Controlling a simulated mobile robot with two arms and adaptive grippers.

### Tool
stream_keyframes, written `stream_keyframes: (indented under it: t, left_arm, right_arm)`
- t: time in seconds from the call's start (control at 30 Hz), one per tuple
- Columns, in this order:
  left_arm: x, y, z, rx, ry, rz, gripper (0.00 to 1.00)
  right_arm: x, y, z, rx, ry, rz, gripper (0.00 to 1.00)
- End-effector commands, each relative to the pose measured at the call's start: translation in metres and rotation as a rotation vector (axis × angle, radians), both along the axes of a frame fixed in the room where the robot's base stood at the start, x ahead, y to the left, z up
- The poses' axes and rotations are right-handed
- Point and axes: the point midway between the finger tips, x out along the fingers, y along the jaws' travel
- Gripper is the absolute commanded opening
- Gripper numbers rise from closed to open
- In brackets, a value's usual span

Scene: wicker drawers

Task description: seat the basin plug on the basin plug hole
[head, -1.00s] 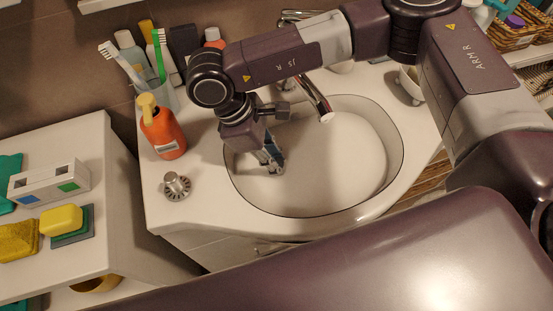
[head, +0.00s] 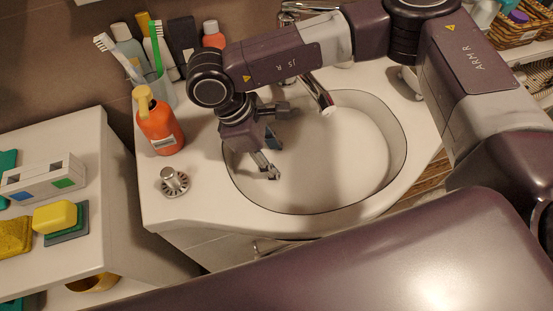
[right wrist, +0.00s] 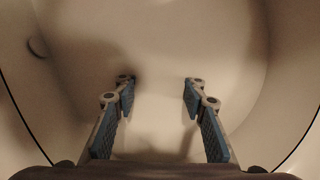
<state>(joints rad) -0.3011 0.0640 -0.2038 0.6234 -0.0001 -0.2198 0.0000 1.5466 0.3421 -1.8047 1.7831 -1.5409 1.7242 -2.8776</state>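A silver, knobbed metal piece with a notched round flange (head: 172,181) stands upright on the basin's left counter; it looks like a plug, but I cannot be sure. The white basin (head: 345,185) is right of it. My right gripper (head: 272,163) is inside the basin's left part, pointing down. In the right wrist view its blue-padded fingers (right wrist: 160,98) are spread with nothing between them. A small dark oval (right wrist: 38,47) shows in the basin wall at the left of that view. I cannot make out the plug hole; the gripper or shadow may hide it. My left gripper is not in view.
The faucet (head: 318,95) reaches over the basin right of my right gripper. An orange pump bottle (head: 160,128) and a cup with toothbrushes (head: 158,88) stand at the counter's back left. A side cabinet (head: 95,225) holds sponges and soap.

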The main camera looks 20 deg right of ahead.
Motion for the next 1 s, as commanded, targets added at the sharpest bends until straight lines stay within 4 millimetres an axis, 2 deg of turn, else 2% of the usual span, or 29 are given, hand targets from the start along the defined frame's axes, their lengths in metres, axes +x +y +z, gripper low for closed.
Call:
stream_keyframes:
  t: [0.2, 0.37, 0.7, 1.0]
  left_arm:
    - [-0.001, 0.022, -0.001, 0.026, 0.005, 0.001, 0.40]
    - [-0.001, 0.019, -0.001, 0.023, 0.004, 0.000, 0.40]
    - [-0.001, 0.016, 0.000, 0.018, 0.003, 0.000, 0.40]
    - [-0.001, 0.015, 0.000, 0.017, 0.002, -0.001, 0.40]
  right_arm:
    - [0.000, 0.001, 0.002, 0.000, -0.001, 0.000, 0.38]
    - [0.003, 0.007, 0.016, 0.001, -0.001, 0.000, 0.38]
    - [0.011, 0.024, 0.062, 0.000, -0.002, -0.001, 0.38]
    - [0.012, 0.029, 0.074, 0.000, 0.000, 0.000, 0.38]
